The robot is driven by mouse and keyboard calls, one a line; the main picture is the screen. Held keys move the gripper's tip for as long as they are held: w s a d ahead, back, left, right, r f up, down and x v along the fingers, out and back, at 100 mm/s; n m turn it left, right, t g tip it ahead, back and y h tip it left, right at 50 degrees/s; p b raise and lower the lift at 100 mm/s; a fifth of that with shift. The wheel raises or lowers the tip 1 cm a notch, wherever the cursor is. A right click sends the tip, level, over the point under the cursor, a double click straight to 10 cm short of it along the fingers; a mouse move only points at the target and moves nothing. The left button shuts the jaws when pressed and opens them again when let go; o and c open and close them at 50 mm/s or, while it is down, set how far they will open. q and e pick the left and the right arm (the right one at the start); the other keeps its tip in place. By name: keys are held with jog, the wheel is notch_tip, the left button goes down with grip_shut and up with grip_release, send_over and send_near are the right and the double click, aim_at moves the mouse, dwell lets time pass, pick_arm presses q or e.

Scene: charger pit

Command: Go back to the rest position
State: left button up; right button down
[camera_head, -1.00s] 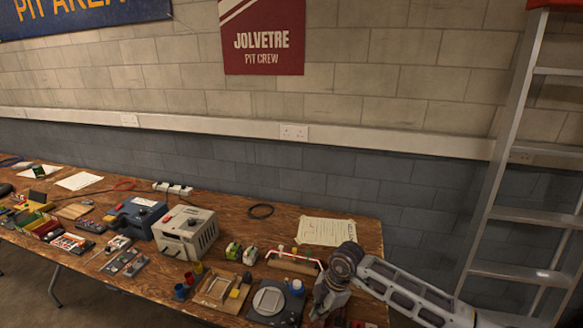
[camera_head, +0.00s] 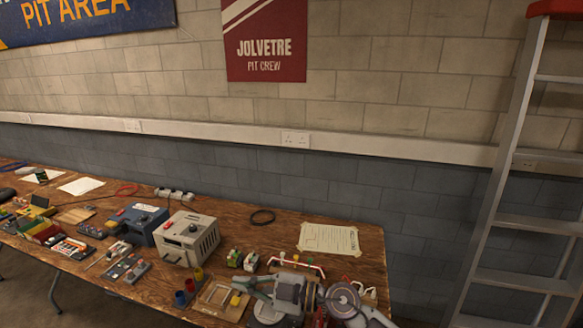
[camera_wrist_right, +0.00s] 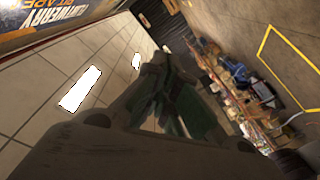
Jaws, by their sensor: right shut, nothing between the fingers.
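My right gripper (camera_head: 243,284) is at the bottom of the head view, over the front right part of the wooden table (camera_head: 240,218). It points left and its fingers are together with nothing held. In the right wrist view its dark greenish fingers (camera_wrist_right: 182,108) are blurred and show no object. My right forearm and wrist hide part of the front right of the table, including most of a dark scale-like device. My left gripper is not in view.
A grey charger box (camera_head: 187,238) and a blue box (camera_head: 137,222) stand mid-table. A wooden tray (camera_head: 217,299), coloured cups (camera_head: 188,287) and a red-and-white rack (camera_head: 297,263) are close to the gripper. A paper sheet (camera_head: 330,238) lies back right. A ladder (camera_head: 505,170) stands right.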

jog(key=w+d+r+m+t+h, duration=0.4)
jog(key=w+d+r+m+t, duration=0.35)
jog(key=d+m+t, duration=0.5)
jog(key=s+d+f+m+g+h, duration=0.1)
jog(key=s+d+f+m+h, duration=0.1)
jog(key=d+f+m+h, duration=1.05)
jog(key=s+d+f+n+g, duration=0.2)
jog(key=s+d+f+g, duration=0.3)
jog(key=s+f, duration=0.4)
jog(key=s+d+f+n+g, duration=0.25)
jog(key=s+f+g, duration=0.4)
jog(key=s, duration=0.55)
notch_tip(320, 180, down, 33)
jog(key=s+g, duration=0.2)
jog(key=s, duration=0.1)
jog(key=s+d+f, duration=0.2)
jog(key=s+f, duration=0.8)
jog(key=s, duration=0.1)
jog(key=s+d+f, duration=0.2)
jog(key=s+f, duration=0.8)
jog(key=s, duration=0.1)
jog(key=shift+d+g+h, duration=0.35)
jog(key=shift+g+h, duration=0.05)
jog(key=shift+h, duration=0.05)
